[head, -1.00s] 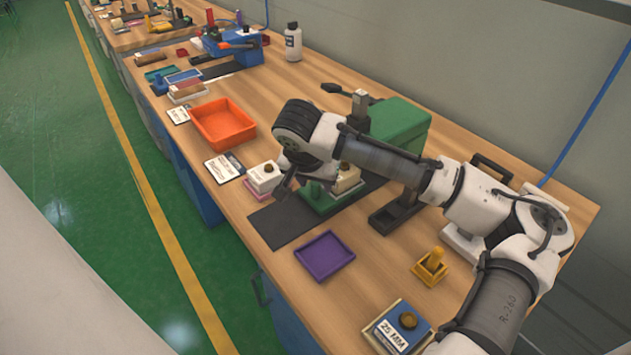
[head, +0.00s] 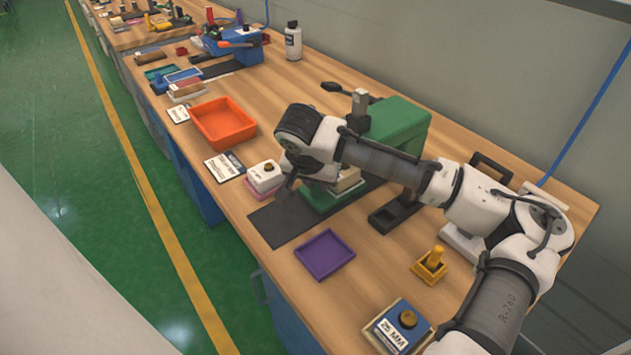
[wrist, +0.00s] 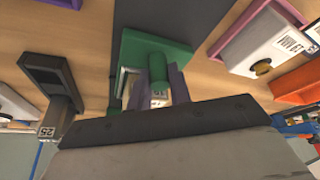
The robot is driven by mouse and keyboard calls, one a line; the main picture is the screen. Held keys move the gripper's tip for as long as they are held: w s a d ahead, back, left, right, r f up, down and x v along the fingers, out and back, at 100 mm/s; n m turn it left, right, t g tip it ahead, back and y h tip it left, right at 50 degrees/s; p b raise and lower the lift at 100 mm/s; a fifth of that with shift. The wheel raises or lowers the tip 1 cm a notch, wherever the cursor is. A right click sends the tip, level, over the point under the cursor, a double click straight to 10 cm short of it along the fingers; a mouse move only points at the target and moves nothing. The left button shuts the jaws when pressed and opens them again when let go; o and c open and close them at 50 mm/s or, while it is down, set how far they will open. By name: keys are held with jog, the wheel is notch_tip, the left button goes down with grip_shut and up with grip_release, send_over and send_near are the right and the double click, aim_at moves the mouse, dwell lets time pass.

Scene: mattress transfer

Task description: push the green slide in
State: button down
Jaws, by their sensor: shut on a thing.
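The green slide (head: 318,203) sticks out from the front of the green machine (head: 405,122) over a dark mat. In the wrist view the slide's green plate (wrist: 180,52) and its upright round knob (wrist: 158,68) are in the middle. My gripper (wrist: 160,88) has its fingers on both sides of the knob and is shut on it. In the head view my gripper (head: 288,189) is at the slide's front end, and my wrist hides the knob. A beige block (head: 347,179) sits on the slide, partly hidden by my arm.
A white block (head: 264,177) in a pink tray stands left of the slide. A purple tray (head: 324,254) lies in front, and a black stand (head: 395,215) is to the right. An orange bin (head: 222,122) is further left. The dark mat (head: 282,224) has bare room.

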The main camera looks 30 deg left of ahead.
jog(key=shift+w+d+r, duration=0.1)
jog(key=shift+w+d, duration=0.15)
jog(key=shift+w, duration=0.45)
jog(key=shift+w+d+f, duration=0.1)
jog(key=shift+w+d, duration=0.15)
jog(key=shift+w, duration=0.5)
jog(key=shift+w+d+r, duration=0.1)
jog(key=shift+w+d, duration=0.15)
jog(key=shift+w, duration=0.45)
jog(key=c, duration=1.3)
grip_release()
jog(key=shift+w, duration=0.1)
jog(key=v, duration=1.3)
jog(key=shift+s+r+b, duration=0.2)
jog(key=shift+r+b, duration=0.1)
